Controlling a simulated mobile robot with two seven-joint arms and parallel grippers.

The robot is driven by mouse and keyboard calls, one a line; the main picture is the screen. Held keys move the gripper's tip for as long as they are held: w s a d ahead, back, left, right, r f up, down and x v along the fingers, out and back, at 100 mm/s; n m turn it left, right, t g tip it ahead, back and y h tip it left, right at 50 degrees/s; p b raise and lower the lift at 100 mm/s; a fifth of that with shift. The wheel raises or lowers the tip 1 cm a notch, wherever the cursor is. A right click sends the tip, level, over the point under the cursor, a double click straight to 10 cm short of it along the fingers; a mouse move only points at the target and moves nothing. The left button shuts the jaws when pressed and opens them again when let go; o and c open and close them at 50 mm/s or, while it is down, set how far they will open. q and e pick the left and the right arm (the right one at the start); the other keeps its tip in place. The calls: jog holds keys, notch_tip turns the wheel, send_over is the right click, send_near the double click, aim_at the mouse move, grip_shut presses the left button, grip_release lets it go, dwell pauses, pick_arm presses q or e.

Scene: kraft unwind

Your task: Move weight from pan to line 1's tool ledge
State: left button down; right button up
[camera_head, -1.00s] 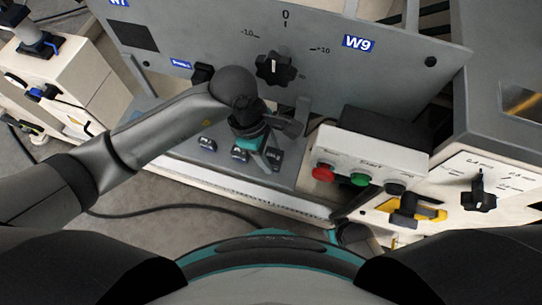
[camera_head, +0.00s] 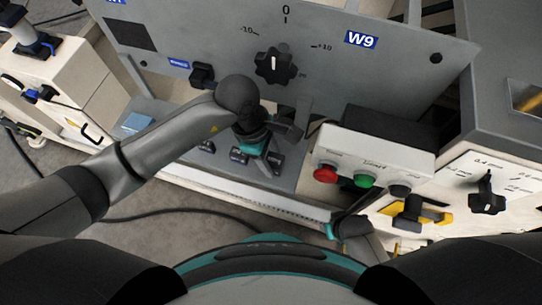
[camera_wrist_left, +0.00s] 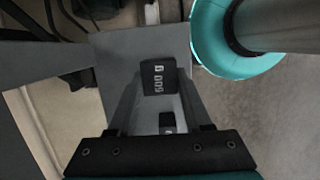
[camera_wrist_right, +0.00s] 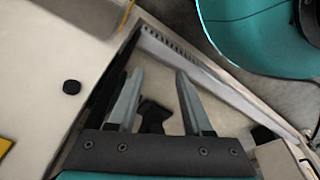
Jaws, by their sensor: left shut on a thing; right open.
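My left gripper (camera_head: 262,160) reaches over the grey ledge (camera_head: 180,122) below the W9 panel. In the left wrist view its fingers (camera_wrist_left: 158,72) are shut on a dark weight (camera_wrist_left: 158,80) marked 500 g. A second dark block (camera_wrist_left: 168,122) shows between the fingers, nearer the palm. I cannot tell which part is the pan. My right gripper (camera_wrist_right: 158,75) is open and empty, low beside the white machine edge.
The grey W9 panel (camera_head: 350,75) with a black dial (camera_head: 275,65) stands behind the ledge. A button box (camera_head: 370,165) with red, green and black buttons is to the right. A yellow-backed black handle (camera_head: 410,212) and another dial (camera_head: 487,196) are farther right. A cable lies on the floor.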

pick_arm(q)
jog(key=shift+c, duration=1.6)
grip_release()
jog(key=shift+f, duration=0.1)
pick_arm(e)
jog(key=shift+w+a+r, duration=0.1)
jog(key=shift+w+r, duration=0.05)
pick_arm(q)
jog(key=p+v, duration=0.4)
jog(key=v, duration=0.8)
pick_arm(e)
jog(key=s+d+f, duration=0.4)
jog(key=s+d, duration=0.1)
jog(key=s, duration=0.1)
jog(key=shift+s+f, duration=0.15)
jog(key=shift+f, duration=0.25)
